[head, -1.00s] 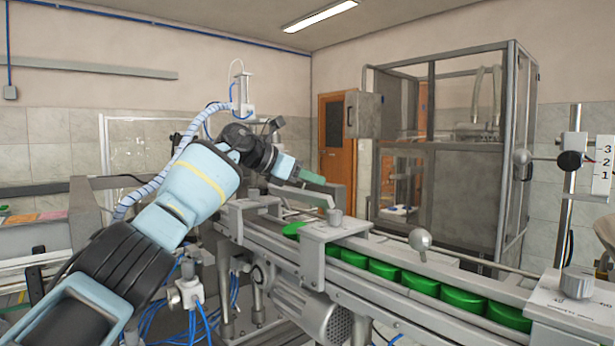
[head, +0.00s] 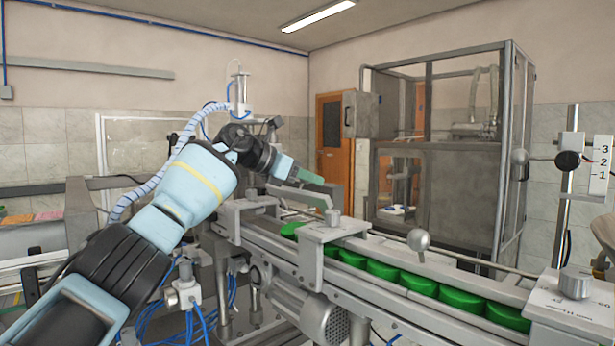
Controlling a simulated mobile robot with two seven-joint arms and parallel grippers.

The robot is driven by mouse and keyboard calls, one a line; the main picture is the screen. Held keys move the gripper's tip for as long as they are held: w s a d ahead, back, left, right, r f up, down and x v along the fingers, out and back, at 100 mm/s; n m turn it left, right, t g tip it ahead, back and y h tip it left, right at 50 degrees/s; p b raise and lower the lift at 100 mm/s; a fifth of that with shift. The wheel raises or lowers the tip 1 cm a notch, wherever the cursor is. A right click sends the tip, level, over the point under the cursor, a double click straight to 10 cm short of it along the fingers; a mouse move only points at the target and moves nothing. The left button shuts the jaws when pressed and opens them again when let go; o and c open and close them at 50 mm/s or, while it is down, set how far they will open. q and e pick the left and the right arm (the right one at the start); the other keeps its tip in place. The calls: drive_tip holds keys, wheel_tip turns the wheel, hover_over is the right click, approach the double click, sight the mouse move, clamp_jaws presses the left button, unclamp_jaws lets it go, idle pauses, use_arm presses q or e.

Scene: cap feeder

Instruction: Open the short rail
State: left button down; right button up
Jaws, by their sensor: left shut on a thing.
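The short rail (head: 302,196) is a light grey bar near the far end of the conveyor, angled out beside the row of green caps. My left gripper (head: 318,184) reaches in from the left and is shut on the rail. Its green-tinted finger lies along the bar's upper side; the other finger is largely hidden. The green caps (head: 383,270) sit in a line in the conveyor channel (head: 330,262). My right gripper is out of view.
A grey clamp bracket with a knob (head: 333,217) stands close to the rail's near end. A round-headed lever (head: 419,239) rises further along the conveyor. A framed machine cabinet (head: 440,185) stands behind. A motor (head: 322,312) hangs below.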

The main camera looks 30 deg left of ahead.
use_arm(q)
drive_tip(key=shift+w+f, duration=0.1)
idle(0.3)
drive_tip(key=c, duration=1.6)
unclamp_jaws()
drive_tip(key=o, duration=0.5)
drive_tip(key=shift+w+a+f, duration=0.1)
drive_tip(key=shift+w, duration=0.1)
drive_tip(key=shift+c, duration=0.2)
drive_tip(key=shift+s, duration=0.25)
drive_tip(key=v, duration=0.7)
drive_tip(key=shift+a+r, duration=0.2)
drive_tip(key=shift+s, duration=0.15)
